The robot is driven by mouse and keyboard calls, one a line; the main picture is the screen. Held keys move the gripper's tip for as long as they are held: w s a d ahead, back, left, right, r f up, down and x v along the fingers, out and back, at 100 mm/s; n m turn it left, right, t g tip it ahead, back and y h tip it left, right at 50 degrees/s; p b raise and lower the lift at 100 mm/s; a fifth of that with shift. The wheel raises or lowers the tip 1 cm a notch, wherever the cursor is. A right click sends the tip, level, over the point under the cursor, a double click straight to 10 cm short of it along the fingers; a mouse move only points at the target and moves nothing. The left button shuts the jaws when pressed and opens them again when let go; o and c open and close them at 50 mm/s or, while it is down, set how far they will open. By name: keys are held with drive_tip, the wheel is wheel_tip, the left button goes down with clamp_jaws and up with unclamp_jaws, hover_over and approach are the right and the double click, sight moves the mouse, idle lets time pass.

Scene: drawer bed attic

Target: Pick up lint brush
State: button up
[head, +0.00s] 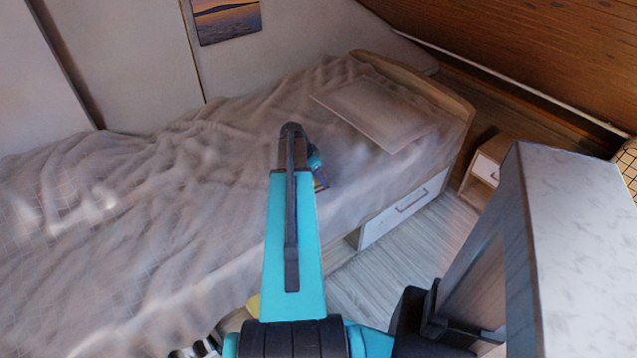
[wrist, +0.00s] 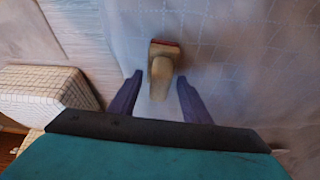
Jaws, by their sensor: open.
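The lint brush (wrist: 160,72) shows in the wrist view, with a beige handle and a reddish edge at its far end. It lies on the pale bedding (wrist: 240,55), its handle pointing toward my gripper (wrist: 158,84). The two purple fingers are open, one on either side of the handle, with gaps visible on both sides. I cannot tell how far the fingers are above the bedding. In the head view my arm hides the brush and most of the gripper.
The bed (head: 150,215) has rumpled bedding and a flat pillow (head: 375,108). A drawer (head: 403,206) is under the bed. A nightstand (head: 487,168) stands beyond it. A pale slab-like piece (head: 590,250) rises at right. A white checkered object (wrist: 45,88) is left in the wrist view.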

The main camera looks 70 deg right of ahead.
drive_tip(key=shift+c, duration=0.2)
clamp_jaws()
drive_tip(key=shift+r, duration=0.15)
idle(0.3)
drive_tip(key=shift+r, duration=0.85)
drive_tip(key=shift+s+a+r+b, duration=0.2)
drive_tip(key=shift+r+b, duration=0.15)
drive_tip(key=shift+r, duration=0.45)
drive_tip(key=s+a+r, duration=0.1)
drive_tip(key=s+a, duration=0.5)
drive_tip(key=a, duration=0.5)
drive_tip(key=shift+a+r, duration=0.15)
drive_tip(key=shift+r, duration=0.15)
